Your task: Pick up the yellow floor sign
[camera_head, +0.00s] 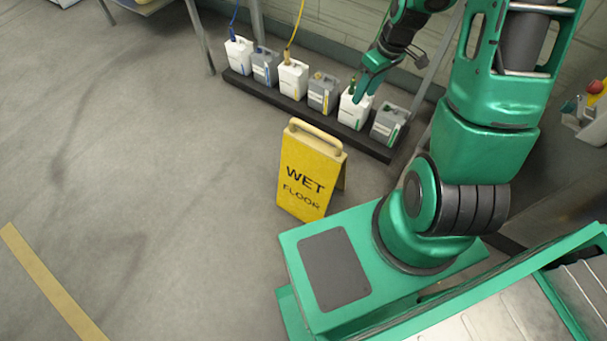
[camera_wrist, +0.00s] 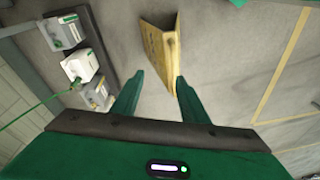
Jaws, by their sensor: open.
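The yellow floor sign (camera_head: 309,176) stands upright on the grey floor in the head view, just in front of my base. It reads "WET FLOOR" and has a handle along its top. My gripper (camera_head: 362,88) is up and behind the sign in that view, over the row of jugs. In the wrist view the sign (camera_wrist: 158,48) lies ahead of my gripper (camera_wrist: 158,80), seen from above and roughly in line with the gap between the fingers. The fingers are apart with nothing between them. I cannot tell the exact distance to the sign.
Several white and grey jugs (camera_head: 293,79) stand on a low black platform (camera_head: 260,93) along the wall. Hoses rise from some of them. The floor (camera_head: 150,170) left of the sign is clear, with a yellow line (camera_head: 45,278) at lower left.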

